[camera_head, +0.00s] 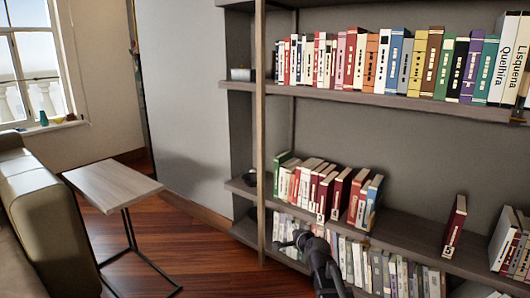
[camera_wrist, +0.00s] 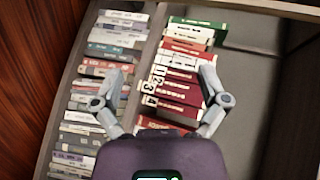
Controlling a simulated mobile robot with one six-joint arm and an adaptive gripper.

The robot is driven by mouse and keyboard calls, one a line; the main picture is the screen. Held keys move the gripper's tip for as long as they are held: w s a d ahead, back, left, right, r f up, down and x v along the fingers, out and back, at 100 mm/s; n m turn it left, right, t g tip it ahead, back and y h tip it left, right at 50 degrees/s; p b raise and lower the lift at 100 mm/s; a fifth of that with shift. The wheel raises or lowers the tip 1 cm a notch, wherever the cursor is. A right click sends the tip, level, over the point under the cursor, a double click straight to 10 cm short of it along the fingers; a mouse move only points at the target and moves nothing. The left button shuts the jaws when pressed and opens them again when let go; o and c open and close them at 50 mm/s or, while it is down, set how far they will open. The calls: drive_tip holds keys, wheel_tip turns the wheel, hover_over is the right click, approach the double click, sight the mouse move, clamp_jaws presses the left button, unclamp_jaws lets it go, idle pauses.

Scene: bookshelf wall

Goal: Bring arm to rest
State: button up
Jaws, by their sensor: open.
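My gripper (camera_head: 298,240) is in front of the lower part of the bookshelf in the head view, by the books on the middle and lower shelves. In the wrist view its two fingers are spread wide, with nothing held between my gripper's fingertips (camera_wrist: 159,76). Behind the gap is a row of red and white books (camera_wrist: 178,88) on the middle shelf. I cannot tell how far the fingertips are from these spines.
The middle shelf (camera_head: 400,232) holds a leaning book row, a lone dark red book (camera_head: 454,227) and bare room between. Lower books (camera_head: 380,272) sit beneath. The upper shelf (camera_head: 400,99) is full. A side table (camera_head: 112,184) and sofa (camera_head: 40,215) stand left on wooden floor.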

drive_tip(key=s+d+f+n+g+h+p, duration=0.1)
drive_tip(key=s+d+f+n+g, duration=0.3)
drive_tip(key=s, duration=0.5)
drive_tip(key=s+d+f+n+g+h+p, duration=0.1)
drive_tip(key=s+n+g+h, duration=0.1)
drive_tip(key=s+n+g, duration=0.45)
drive_tip(key=s+d+f+n+g+h+p, duration=0.1)
drive_tip(key=s+d+f+n+g+p, duration=0.15)
drive_tip(key=s, duration=0.75)
wheel_tip(320, 180, up, 38)
drive_tip(key=p, duration=3.7)
drive_tip(key=shift+s+d+f+n, duration=0.15)
drive_tip(key=shift+s+f+n, duration=0.15)
drive_tip(key=shift+n, duration=0.1)
wheel_tip(320, 180, down, 16)
drive_tip(key=b, duration=1.5)
drive_tip(key=shift+r, duration=0.25)
